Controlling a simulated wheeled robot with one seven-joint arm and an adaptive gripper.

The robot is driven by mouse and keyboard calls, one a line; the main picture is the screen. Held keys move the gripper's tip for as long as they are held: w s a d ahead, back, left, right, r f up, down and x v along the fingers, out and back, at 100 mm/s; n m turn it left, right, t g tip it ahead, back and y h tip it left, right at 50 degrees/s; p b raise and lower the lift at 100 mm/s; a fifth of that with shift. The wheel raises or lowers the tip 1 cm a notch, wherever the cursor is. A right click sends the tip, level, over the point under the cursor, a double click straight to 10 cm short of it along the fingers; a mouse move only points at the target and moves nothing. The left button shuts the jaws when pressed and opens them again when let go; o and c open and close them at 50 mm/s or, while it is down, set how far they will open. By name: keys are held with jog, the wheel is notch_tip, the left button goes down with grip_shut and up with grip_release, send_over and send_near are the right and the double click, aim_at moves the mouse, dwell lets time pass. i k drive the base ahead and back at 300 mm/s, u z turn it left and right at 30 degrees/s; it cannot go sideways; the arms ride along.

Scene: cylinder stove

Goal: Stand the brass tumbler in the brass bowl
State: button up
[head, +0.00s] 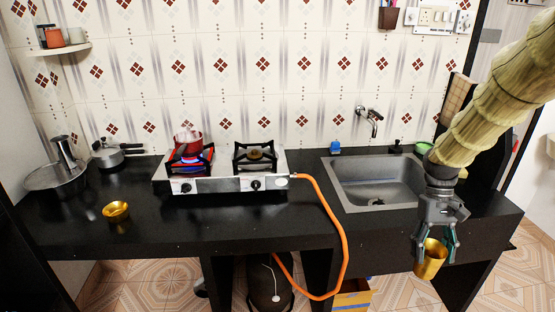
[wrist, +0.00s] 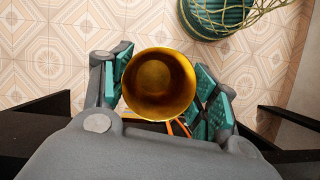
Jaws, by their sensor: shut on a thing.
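The brass tumbler (head: 431,260) is held in my gripper (head: 437,249) at the right of the head view, in front of the counter's front edge. In the wrist view the tumbler (wrist: 160,85) shows its open mouth to the camera, between the teal pads of my gripper (wrist: 162,88). Both fingers are closed on its sides. The brass bowl (head: 116,212) sits on the left part of the black counter, well to the left of my gripper and apart from it.
A two-burner stove (head: 220,172) with a red pot (head: 187,140) over a blue flame stands mid-counter. An orange hose (head: 338,235) hangs from it. A sink (head: 375,182) lies to the right. A steel vessel (head: 57,175) stands behind left of the bowl. Counter around the bowl is clear.

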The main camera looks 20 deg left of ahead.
aim_at(118, 216)
jog(key=k, duration=1.45)
jog(key=u, duration=1.9)
jog(key=i, duration=2.15)
